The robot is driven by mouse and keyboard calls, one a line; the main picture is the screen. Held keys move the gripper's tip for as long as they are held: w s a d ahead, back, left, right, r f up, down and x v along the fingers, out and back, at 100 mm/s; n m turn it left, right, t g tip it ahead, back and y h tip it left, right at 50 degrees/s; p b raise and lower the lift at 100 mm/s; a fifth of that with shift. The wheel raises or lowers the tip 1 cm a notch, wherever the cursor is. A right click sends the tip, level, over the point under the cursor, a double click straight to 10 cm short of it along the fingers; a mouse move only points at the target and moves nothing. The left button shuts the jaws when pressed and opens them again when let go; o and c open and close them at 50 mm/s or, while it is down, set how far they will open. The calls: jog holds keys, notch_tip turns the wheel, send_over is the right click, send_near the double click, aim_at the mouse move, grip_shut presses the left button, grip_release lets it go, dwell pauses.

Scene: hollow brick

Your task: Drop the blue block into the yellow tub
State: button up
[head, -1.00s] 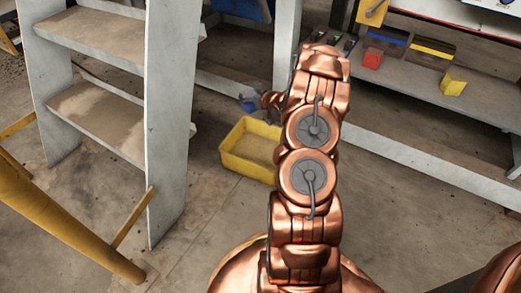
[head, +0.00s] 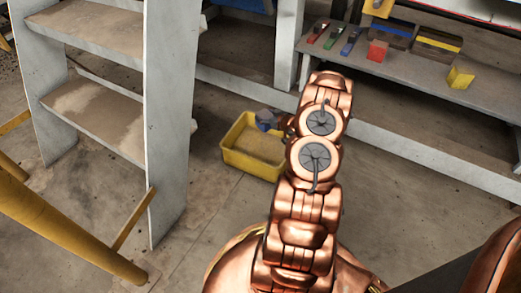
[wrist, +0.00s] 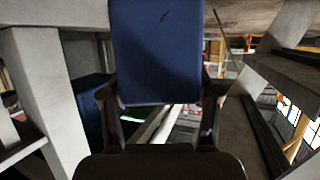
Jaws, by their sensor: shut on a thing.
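The yellow tub (head: 247,163) stands on the concrete floor left of my arm in the head view. Its inside looks sandy brown. My gripper (wrist: 160,100) is shut on the blue block (wrist: 155,50), which stands up between the two fingers in the wrist view. In the head view the block (head: 265,118) shows small and dull blue, overlapping the tub's far rim in the picture. My arm partly hides the gripper there. How high the block is above the tub I cannot tell.
A grey shelf (head: 400,80) at the back right holds a red block (head: 377,51), a yellow block (head: 460,77) and several coloured items. A grey stepped stand (head: 165,130) and a yellow post (head: 70,235) are at left. The floor before the tub is clear.

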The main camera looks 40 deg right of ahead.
jog(key=shift+f+b, duration=1.25)
jog(key=shift+f, duration=0.9)
jog(key=o, duration=1.4)
jog(key=shift+c, duration=0.2)
jog(key=v, duration=1.2)
